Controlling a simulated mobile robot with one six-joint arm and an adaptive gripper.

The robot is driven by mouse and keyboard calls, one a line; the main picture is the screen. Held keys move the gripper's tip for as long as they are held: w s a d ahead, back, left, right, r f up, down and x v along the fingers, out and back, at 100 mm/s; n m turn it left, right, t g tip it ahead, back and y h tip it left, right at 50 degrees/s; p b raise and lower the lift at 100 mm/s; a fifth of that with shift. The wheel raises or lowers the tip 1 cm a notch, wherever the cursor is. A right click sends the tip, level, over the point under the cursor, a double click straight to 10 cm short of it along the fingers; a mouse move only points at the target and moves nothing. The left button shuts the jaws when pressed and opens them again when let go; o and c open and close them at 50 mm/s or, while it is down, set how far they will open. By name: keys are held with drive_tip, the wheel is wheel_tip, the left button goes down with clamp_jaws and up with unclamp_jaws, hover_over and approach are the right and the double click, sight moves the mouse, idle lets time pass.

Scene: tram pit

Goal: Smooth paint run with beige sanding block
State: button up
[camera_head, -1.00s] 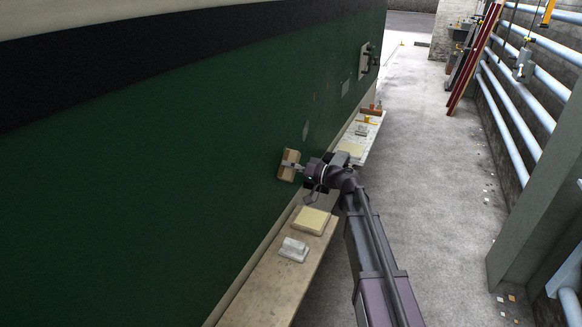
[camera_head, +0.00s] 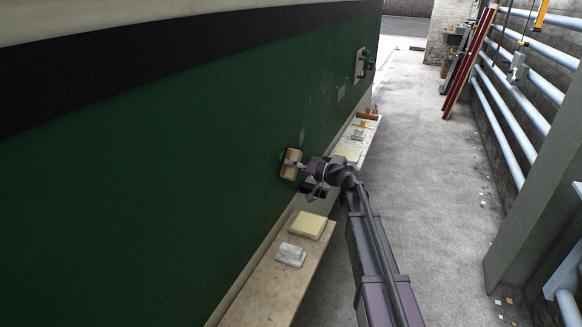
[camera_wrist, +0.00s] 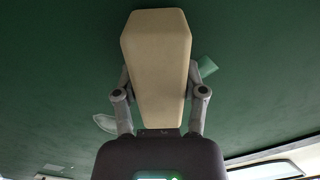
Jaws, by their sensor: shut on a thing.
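The beige sanding block (camera_head: 291,165) is held by my gripper (camera_wrist: 160,100) against or very near the green side panel (camera_head: 180,150). In the wrist view the block (camera_wrist: 157,55) fills the top middle, with a grey finger on each side. It hides the panel behind it. A light green mark (camera_wrist: 207,67) shows beside its right edge and a pale patch (camera_wrist: 105,122) lies lower left. I cannot tell which mark is the paint run. Contact with the panel is not clear.
A low shelf (camera_head: 270,290) along the panel carries a yellowish block (camera_head: 307,227) and a white block (camera_head: 290,254). A farther shelf (camera_head: 350,144) holds small items.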

sight(279, 162)
drive_tip(key=shift+a+r+p, duration=0.1)
drive_tip(key=shift+r+p, duration=0.6)
drive_tip(key=shift+s, duration=0.1)
drive_tip(key=shift+s+a, duration=0.3)
drive_tip(key=shift+s, duration=0.65)
drive_tip(key=shift+s+a, duration=0.3)
drive_tip(key=shift+s, duration=0.6)
drive_tip(key=shift+r, duration=0.1)
drive_tip(key=shift+w+a+r+p, duration=0.1)
drive_tip(key=shift+r+p, duration=0.45)
drive_tip(key=shift+p, duration=0.1)
